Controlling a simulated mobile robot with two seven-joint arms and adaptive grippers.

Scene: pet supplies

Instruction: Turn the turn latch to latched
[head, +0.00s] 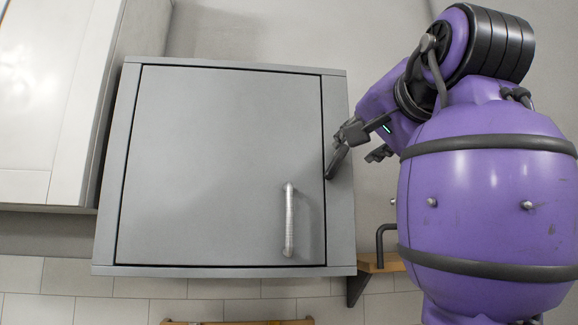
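A grey cabinet (222,160) has a shut-looking flat door with a vertical metal handle (289,220) at its lower right. Whether the finger touches the cabinet is unclear.
My purple arm fills the right side. A white cabinet (50,100) hangs at the left. A wooden shelf (385,264) on a dark bracket is at lower right, and another wooden edge (237,322) shows at the bottom. The space before the door's left and middle is clear.

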